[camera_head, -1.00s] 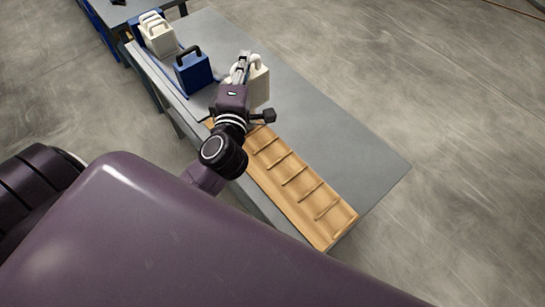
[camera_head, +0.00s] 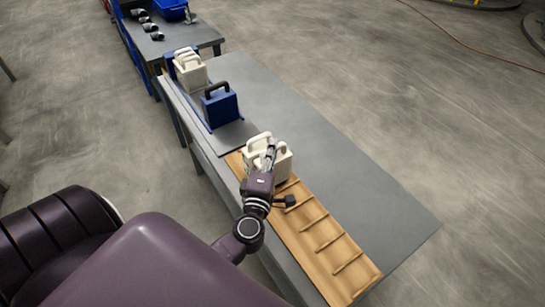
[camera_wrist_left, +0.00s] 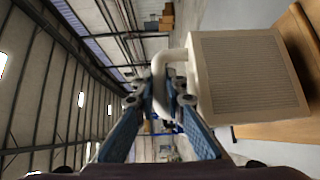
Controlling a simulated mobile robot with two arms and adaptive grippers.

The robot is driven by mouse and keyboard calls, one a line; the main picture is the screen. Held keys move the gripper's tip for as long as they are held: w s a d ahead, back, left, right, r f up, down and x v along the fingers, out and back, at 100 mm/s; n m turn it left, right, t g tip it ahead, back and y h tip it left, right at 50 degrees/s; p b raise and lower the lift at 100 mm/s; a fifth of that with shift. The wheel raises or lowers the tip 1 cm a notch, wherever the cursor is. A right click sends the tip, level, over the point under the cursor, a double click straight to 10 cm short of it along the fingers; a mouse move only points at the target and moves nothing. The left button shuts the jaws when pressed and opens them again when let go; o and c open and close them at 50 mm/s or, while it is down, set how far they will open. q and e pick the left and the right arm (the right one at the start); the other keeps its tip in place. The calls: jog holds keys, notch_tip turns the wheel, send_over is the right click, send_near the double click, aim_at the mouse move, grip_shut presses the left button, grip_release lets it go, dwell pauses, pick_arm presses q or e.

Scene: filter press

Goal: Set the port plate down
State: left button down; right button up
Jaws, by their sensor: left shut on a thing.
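The port plate, a cream-white block with a loop handle (camera_head: 282,166), is at the left end of the wooden slotted rack (camera_head: 331,245) in the head view. My left gripper (camera_head: 268,157) is shut on its handle. In the left wrist view the handle passes between the fingers (camera_wrist_left: 160,92), and the plate's finely gridded face (camera_wrist_left: 248,75) is to their right. Another white handle shape (camera_head: 257,140) shows just behind the gripper; I cannot tell whether it is a second plate. The plate's bottom edge is hidden, so contact with the rack is unclear. My right gripper is not in view.
A blue plate with a dark handle (camera_head: 219,105) and cream plates (camera_head: 190,72) stand farther back on the grey table (camera_head: 330,150). A farther table holds dark fittings and a blue bin (camera_head: 172,10). The rack's near slots are empty.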

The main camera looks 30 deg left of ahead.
pick_arm(q)
jog(key=shift+w+f, duration=0.1)
jog(key=shift+f, duration=0.85)
jog(key=shift+f, duration=0.1)
jog(key=c, duration=2)
grip_release()
jog(key=shift+f, duration=0.1)
jog(key=shift+r, duration=0.2)
jog(key=b+v, duration=0.3)
jog(key=v, duration=0.9)
jog(key=shift+d, duration=0.1)
